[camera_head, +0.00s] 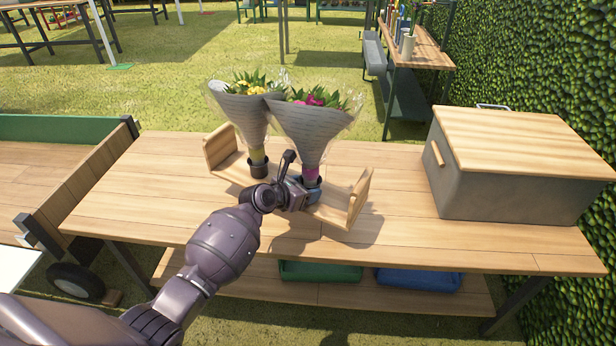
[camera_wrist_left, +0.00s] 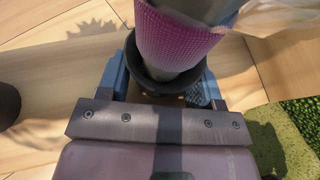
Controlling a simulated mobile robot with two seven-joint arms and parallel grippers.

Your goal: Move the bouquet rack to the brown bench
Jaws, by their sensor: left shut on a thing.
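The bouquet rack (camera_head: 358,198) is a pale wooden tray with raised end boards. It stands on a brown wooden bench (camera_head: 420,240). It holds two paper-wrapped bouquets upright in dark cups: one with yellow flowers (camera_head: 243,118) at the left, one with pink flowers (camera_head: 312,128) at the right. My left gripper (camera_head: 303,187) is at the right bouquet's foot. In the left wrist view its blue fingers are shut on the rack's black cup (camera_wrist_left: 145,72), around the pink-banded stem. The far sides of the fingers are partly hidden by the cup. My right gripper is not in view.
A grey box (camera_head: 500,175) with a wooden lid stands on the bench's right. A wooden cart (camera_head: 75,190) adjoins its left. Green (camera_head: 320,271) and blue (camera_head: 418,280) trays lie on the lower shelf. A hedge closes the right side. The front middle of the benchtop is clear.

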